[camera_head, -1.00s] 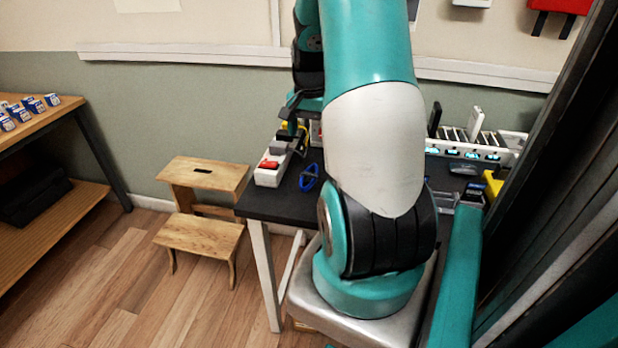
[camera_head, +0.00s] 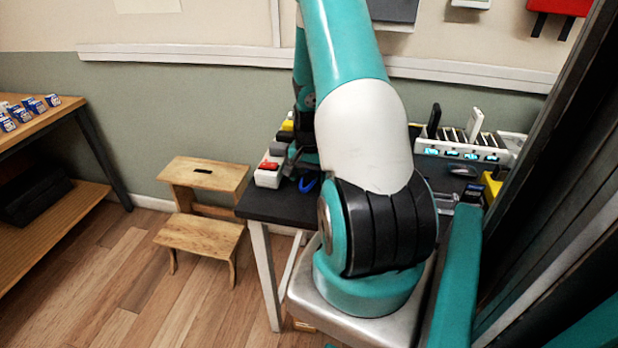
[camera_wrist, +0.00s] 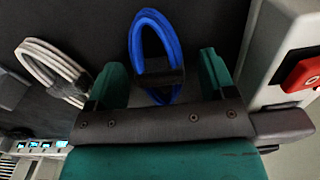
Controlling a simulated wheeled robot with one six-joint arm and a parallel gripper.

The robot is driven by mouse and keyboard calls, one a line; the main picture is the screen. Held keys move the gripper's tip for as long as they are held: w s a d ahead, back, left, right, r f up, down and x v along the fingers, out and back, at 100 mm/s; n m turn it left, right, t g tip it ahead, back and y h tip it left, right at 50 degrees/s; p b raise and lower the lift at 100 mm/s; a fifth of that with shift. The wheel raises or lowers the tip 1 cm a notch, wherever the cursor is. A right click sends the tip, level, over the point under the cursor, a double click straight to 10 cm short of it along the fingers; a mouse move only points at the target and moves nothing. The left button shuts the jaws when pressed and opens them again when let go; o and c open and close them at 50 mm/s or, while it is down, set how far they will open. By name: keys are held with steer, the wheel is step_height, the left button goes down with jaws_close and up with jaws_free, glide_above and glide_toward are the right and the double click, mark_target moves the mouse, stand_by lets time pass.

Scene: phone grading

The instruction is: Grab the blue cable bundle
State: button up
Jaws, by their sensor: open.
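The blue cable bundle (camera_wrist: 151,28) is a looped coil with a dark band across it, lying on the dark tabletop in the wrist view. In the head view, part of the bundle (camera_head: 308,184) shows at the left of the table, and my arm hides the rest. My gripper (camera_wrist: 158,75) is open in the wrist view, with one teal finger on each side of the bundle's near part. I cannot tell whether either finger touches it. In the head view, my gripper (camera_head: 292,160) is partly hidden near the bundle.
A white power strip (camera_head: 267,178) with a red switch (camera_wrist: 303,73) stands close on the right in the wrist view. A white cable coil (camera_wrist: 52,68) lies on the left. A phone rack (camera_head: 462,148) stands at the table's right. A wooden step stool (camera_head: 198,238) is on the floor.

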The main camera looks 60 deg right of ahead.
steer(key=c, duration=1)
